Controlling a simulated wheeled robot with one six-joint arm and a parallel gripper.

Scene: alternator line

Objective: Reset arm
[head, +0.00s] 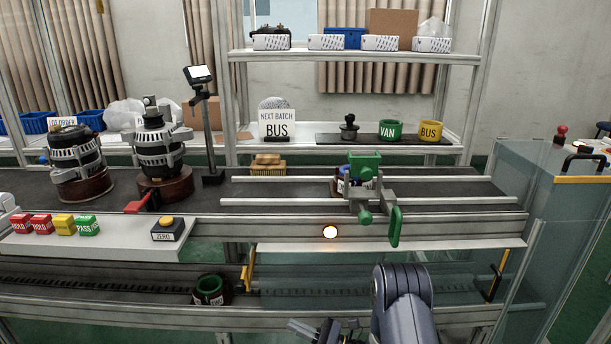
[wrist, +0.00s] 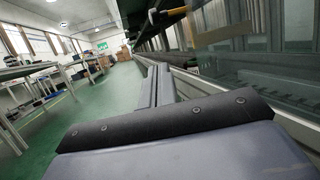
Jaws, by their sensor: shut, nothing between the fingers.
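My arm (head: 403,300) rises at the bottom of the head view, in front of the lower conveyor. It is bent, and my gripper (head: 302,328) shows at the bottom edge, to the left of the arm link. The gripper is shut and empty, pointing left and partly cut off by the frame. It touches nothing that I can see.
A green-handled clamp fixture (head: 364,190) stands on the upper bench. Two alternators (head: 75,160) sit at left. A glass enclosure (head: 560,230) stands at right. The wrist view shows open green floor (wrist: 95,105).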

